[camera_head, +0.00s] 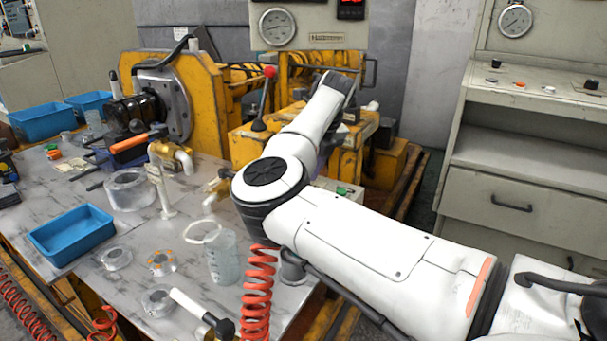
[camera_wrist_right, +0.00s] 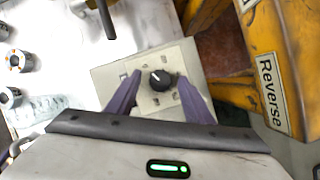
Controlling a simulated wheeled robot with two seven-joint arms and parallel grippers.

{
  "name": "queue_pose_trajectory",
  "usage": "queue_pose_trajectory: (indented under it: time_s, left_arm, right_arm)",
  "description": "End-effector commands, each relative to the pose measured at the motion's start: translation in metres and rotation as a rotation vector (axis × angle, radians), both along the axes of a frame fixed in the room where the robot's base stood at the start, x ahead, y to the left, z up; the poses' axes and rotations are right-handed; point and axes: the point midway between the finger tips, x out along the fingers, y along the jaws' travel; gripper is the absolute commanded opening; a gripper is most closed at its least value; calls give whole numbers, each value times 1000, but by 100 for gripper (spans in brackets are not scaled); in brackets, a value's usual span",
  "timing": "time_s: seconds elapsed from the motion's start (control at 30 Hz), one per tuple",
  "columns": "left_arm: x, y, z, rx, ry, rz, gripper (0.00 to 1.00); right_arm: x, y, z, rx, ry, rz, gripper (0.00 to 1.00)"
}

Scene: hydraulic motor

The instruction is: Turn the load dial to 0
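A black round dial (camera_wrist_right: 161,79) with a white pointer line sits on a small beige panel (camera_wrist_right: 108,84) in the right wrist view. The pointer aims up and slightly left; I cannot read any scale or label. My right gripper (camera_wrist_right: 160,86) has its two purple fingers apart, one on each side of the dial. A gap shows between each finger and the dial. In the head view my right arm reaches to the middle and hides the dial and most of the gripper. My left gripper is not in view.
A yellow machine block marked "Reverse" (camera_wrist_right: 270,75) stands close to the right of the panel. A red-topped lever (camera_head: 269,72) rises from the yellow machine. The marble table (camera_head: 115,235) holds blue bins, a beaker (camera_head: 222,258) and rings. A grey control cabinet (camera_head: 525,150) stands at right.

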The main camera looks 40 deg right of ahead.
Motion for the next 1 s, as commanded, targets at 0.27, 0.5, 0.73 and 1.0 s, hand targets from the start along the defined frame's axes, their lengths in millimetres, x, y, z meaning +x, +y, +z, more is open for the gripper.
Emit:
queue_pose_trajectory:
  time_s: [0.27, 0.5, 0.73, 1.0]
  left_arm:
    - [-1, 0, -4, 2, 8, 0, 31]
    - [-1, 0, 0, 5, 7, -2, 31]
    - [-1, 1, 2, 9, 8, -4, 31]
    - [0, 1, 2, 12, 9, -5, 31]
  right_arm:
    - [-1, 0, 1, 0, 1, -1, 47]
    - [-12, 0, 31, -1, -3, -4, 47]
    - [-29, 0, 72, 0, -2, -2, 47]
    - [-40, 1, 94, 0, 0, -1, 47]
